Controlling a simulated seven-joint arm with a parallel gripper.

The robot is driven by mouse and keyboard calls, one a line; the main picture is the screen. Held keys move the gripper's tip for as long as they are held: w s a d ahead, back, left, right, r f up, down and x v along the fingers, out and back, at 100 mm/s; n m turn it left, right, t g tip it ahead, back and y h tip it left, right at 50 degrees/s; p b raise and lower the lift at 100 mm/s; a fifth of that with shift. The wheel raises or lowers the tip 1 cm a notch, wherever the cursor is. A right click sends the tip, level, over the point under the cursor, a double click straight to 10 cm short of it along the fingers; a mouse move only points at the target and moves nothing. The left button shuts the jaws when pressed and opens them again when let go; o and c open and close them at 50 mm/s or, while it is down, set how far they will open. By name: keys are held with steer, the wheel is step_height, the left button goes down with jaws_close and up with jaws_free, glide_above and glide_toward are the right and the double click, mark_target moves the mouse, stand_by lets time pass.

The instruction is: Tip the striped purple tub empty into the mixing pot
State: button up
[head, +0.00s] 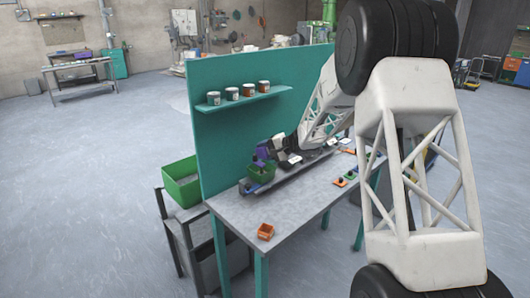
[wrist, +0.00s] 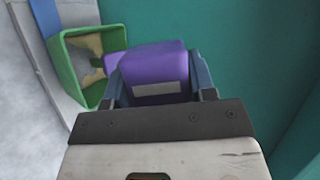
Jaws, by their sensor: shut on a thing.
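The purple tub (wrist: 152,66) is held between the fingers of my gripper (wrist: 158,86), which is shut on it. A pale band or label shows on its near side in the wrist view. In the head view the tub (head: 262,153) is small and partly covered by my gripper (head: 271,151), just above the green pot. The green mixing pot (wrist: 68,64) is open and lies just left of the tub in the wrist view, with tan powder inside. In the head view the pot (head: 261,177) stands near the teal panel. The tub looks tilted toward the pot; its mouth is hidden.
A teal panel (head: 225,140) rises close behind, with a shelf (head: 245,99) of several jars. A green crate (head: 182,183) is at left. Small colored items lie right of the pot.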

steer(key=shift+n, duration=0.5)
steer(key=n, duration=0.3)
steer(key=shift+r, duration=0.15)
steer(key=shift+n, duration=1.2)
steer(key=n, duration=0.2)
steer(key=shift+r+n, duration=0.2)
steer(key=shift+n, duration=1.8)
steer(key=shift+n, duration=0.3)
steer(key=shift+r, duration=0.1)
steer(key=shift+r+n, duration=0.15)
steer(key=shift+n, duration=2.55)
